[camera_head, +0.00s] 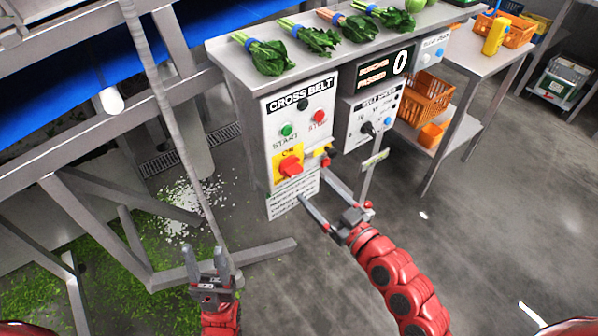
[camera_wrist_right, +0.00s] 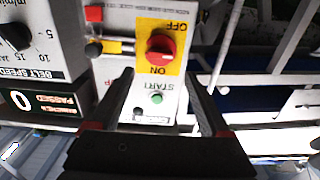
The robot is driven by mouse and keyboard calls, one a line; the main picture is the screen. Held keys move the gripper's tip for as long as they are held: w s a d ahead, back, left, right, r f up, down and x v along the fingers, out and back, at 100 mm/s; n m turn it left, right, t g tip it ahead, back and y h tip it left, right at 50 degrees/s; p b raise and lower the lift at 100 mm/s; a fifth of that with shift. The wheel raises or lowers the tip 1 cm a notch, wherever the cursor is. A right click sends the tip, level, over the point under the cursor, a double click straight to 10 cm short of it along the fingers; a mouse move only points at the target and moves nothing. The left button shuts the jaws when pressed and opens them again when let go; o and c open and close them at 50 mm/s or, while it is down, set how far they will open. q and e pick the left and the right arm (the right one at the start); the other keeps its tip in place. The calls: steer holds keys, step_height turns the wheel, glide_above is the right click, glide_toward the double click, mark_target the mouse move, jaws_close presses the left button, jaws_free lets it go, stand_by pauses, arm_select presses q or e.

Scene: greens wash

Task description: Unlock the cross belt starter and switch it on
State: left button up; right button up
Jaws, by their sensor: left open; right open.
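The cross belt starter (camera_head: 298,150) is a pale panel below the bench top. Its red rotary switch (camera_head: 290,167) sits on a yellow plate marked ON at the top; it also shows upside down in the right wrist view (camera_wrist_right: 160,46). A small yellow and dark fitting (camera_head: 325,153) is beside the switch; its lock state is unclear. The green start button (camera_head: 287,130) and red stop button (camera_head: 319,116) are above. My right gripper (camera_head: 312,183) is open and empty, just below and right of the switch. My left gripper (camera_head: 204,252) is open and empty, low and left.
A belt speed box (camera_head: 372,118) and bunch counter (camera_head: 384,68) adjoin the starter. Leafy bunches (camera_head: 271,57) lie on the bench above. A blue conveyor (camera_head: 60,62) and grey frame bars stand at left. Orange crates (camera_head: 427,100) sit at right. The right floor is mostly clear.

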mark_target(297, 173)
steer(key=p+x, duration=0.1)
steer(key=x, duration=0.7)
steer(key=shift+s, duration=0.1)
steer(key=shift+c, duration=0.3)
jaws_close()
steer(key=shift+f, duration=0.1)
